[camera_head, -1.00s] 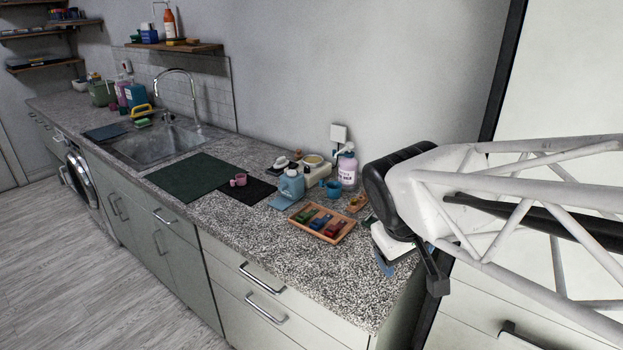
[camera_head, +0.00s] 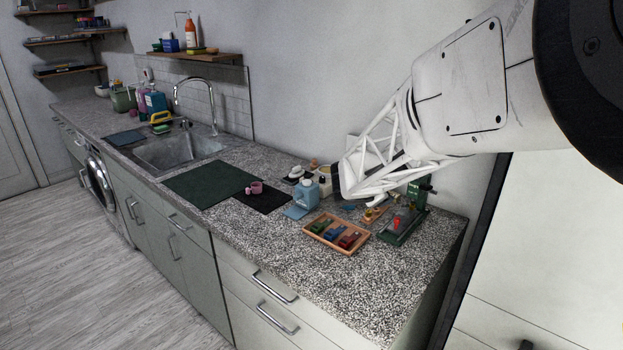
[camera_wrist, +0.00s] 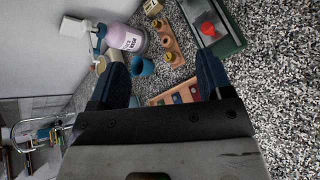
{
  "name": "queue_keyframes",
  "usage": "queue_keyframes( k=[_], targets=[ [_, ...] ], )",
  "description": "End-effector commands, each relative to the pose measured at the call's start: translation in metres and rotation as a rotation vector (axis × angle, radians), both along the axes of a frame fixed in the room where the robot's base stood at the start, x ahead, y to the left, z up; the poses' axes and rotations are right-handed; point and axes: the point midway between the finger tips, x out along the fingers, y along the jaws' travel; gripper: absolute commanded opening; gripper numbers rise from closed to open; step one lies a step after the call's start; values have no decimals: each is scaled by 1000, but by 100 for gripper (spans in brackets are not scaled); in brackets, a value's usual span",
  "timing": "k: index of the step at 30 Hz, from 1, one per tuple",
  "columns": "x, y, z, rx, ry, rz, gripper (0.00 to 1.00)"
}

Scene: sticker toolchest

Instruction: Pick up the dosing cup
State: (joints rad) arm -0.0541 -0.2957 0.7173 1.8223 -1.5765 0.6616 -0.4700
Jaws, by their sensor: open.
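A small blue cup (camera_wrist: 143,66) stands on the speckled counter in the wrist view, in front of a lilac bottle (camera_wrist: 126,38); I take it for the dosing cup. My gripper (camera_wrist: 162,62) is open and empty. Its two dark blue fingers lie on either side of the cup in the picture, with the cup closer to the left finger. I cannot tell the height between fingertips and cup. In the head view my arm hides the bottle and most of this area. A pink cup (camera_head: 256,187) with a handle stands farther left, on a dark mat.
A wooden tray (camera_head: 312,233) with coloured pieces lies near the counter front. A light blue jug (camera_head: 307,194) stands behind it. A green device (camera_head: 403,228) with a red part is at the right. A wooden holder (camera_wrist: 172,45) is close to the blue cup. The front right counter is clear.

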Motion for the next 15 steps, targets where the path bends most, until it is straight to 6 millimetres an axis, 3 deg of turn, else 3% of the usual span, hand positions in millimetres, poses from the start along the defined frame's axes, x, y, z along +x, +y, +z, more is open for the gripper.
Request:
queue_keyframes(
  k=[6,10,15],
  targets=[
    [68,24,-47,-242,94,265,73],
    [99,40,-75,-374,144,410,73],
    [124,56,-105,-500,192,544,73]
  ],
)
